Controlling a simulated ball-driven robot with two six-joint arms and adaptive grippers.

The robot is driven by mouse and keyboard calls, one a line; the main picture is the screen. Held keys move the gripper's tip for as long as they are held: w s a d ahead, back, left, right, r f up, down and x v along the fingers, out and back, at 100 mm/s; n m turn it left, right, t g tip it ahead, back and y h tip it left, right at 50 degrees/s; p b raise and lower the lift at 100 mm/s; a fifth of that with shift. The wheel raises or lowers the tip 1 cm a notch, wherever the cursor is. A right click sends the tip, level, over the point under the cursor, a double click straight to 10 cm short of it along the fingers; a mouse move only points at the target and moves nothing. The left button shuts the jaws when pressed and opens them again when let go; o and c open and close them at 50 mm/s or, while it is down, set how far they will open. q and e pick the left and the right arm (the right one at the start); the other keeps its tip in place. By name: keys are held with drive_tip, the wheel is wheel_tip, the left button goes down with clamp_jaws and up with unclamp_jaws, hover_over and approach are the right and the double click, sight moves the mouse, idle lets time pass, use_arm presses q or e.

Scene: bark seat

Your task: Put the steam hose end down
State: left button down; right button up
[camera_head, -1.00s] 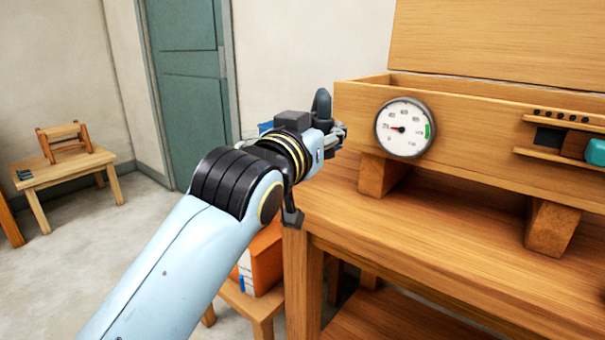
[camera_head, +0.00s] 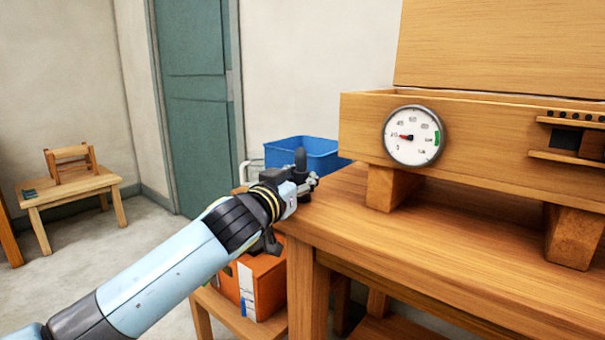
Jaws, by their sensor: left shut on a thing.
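My left arm comes in from the lower left, and its gripper (camera_head: 306,184) is at the left end of the wooden workbench (camera_head: 420,235), near the bench top. The gripper is shut on the steam hose end (camera_head: 300,159), a dark, rounded piece standing up at the fingers. Its lower part is hidden by the gripper, and I cannot make out the rest of the hose. The wooden steam box (camera_head: 362,130) stands on blocks on the bench, with its lid raised and a round dial (camera_head: 413,136) on its front. My right gripper is not in view.
A blue bin (camera_head: 325,152) is behind the gripper. An orange box (camera_head: 268,285) sits on a low wooden stand (camera_head: 222,312) beside the bench. A small table (camera_head: 70,188) with a little chair frame (camera_head: 72,162) is far left. The bench front is clear.

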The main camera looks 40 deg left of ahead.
use_arm(q)
drive_tip(key=shift+f, duration=0.1)
drive_tip(key=c, duration=1.1)
unclamp_jaws()
drive_tip(key=shift+o, duration=0.3)
drive_tip(key=shift+f, duration=0.1)
